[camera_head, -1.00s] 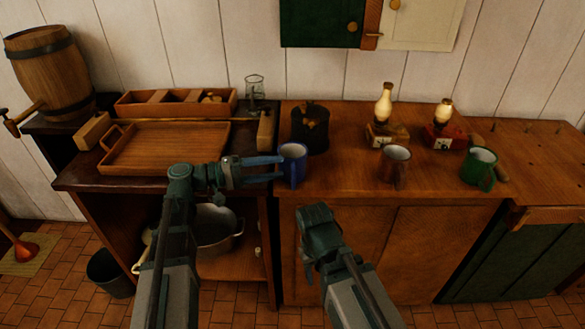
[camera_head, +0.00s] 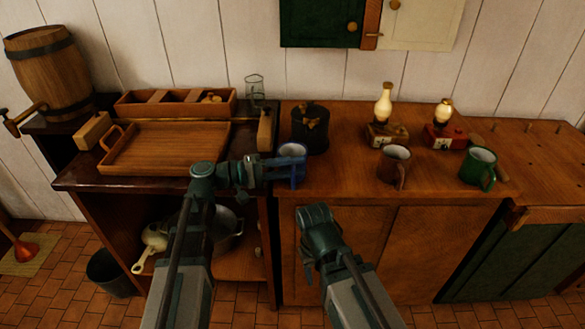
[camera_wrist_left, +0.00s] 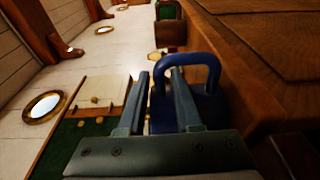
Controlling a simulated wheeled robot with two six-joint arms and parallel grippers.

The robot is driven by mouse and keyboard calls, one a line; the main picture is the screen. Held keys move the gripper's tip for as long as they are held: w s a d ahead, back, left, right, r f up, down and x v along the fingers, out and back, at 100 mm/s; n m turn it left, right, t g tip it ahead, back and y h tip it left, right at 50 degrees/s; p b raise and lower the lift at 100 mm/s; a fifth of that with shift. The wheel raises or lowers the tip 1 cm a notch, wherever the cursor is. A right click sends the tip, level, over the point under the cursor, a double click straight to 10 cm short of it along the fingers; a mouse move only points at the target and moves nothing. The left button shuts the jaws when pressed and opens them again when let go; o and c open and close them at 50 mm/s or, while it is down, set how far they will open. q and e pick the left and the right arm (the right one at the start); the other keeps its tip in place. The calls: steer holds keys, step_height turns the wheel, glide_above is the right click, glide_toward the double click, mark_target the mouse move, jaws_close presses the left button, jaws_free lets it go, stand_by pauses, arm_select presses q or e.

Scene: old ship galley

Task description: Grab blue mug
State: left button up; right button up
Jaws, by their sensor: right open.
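The blue mug (camera_head: 293,151) stands upright near the left front edge of the wooden counter. My left gripper (camera_head: 288,170) is at the mug's front side, its fingers reaching its handle. A gap shows between these fingers, so the gripper looks open. Whether the fingers touch the mug I cannot tell. My right gripper (camera_head: 306,245) is open and low in front of the cabinet, away from the mug; its fingers are mostly hidden.
A dark canister (camera_head: 310,130) stands close behind the blue mug. A brown mug (camera_head: 392,168), a green mug (camera_head: 478,168) and two lamps (camera_head: 383,115) stand farther right. A wooden tray (camera_head: 165,150) lies on the left cabinet.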

arm_select(q)
jaws_close()
stand_by(1.1)
